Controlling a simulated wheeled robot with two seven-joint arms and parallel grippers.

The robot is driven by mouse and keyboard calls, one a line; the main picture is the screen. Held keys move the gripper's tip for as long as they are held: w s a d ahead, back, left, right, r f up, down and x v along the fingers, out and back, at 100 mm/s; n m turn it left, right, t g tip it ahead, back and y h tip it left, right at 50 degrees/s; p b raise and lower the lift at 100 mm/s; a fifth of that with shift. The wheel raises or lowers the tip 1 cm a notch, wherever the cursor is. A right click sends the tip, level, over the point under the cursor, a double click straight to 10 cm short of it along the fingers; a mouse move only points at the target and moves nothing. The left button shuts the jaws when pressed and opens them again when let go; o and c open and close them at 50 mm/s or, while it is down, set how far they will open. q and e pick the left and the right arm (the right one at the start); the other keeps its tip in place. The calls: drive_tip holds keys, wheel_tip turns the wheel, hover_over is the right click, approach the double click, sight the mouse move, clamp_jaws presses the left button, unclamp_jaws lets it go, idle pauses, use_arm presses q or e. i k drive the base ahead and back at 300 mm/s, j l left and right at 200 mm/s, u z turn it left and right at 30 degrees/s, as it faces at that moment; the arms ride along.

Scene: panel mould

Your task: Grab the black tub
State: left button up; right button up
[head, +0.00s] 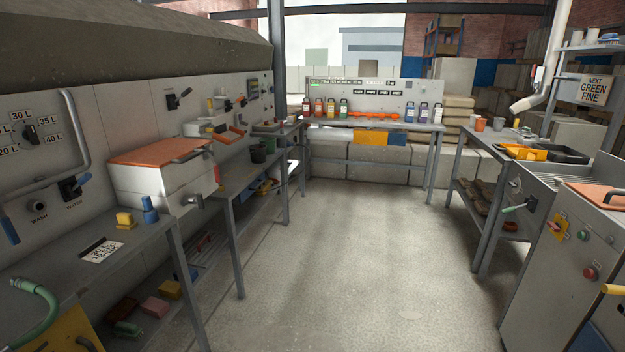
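A shallow black tray-like container (566,155) lies on the right-hand bench beside a yellow-orange piece (525,152). I cannot tell for certain which of these two is the black tub. Neither of my grippers is in view, and both dark containers stand apart from any visible part of me.
Open concrete floor (330,260) runs between the benches. A grey machine (565,255) stands at right. Several coloured bottles line the back bench (370,124).

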sight(257, 151)
drive_tip(key=i, duration=3.1)
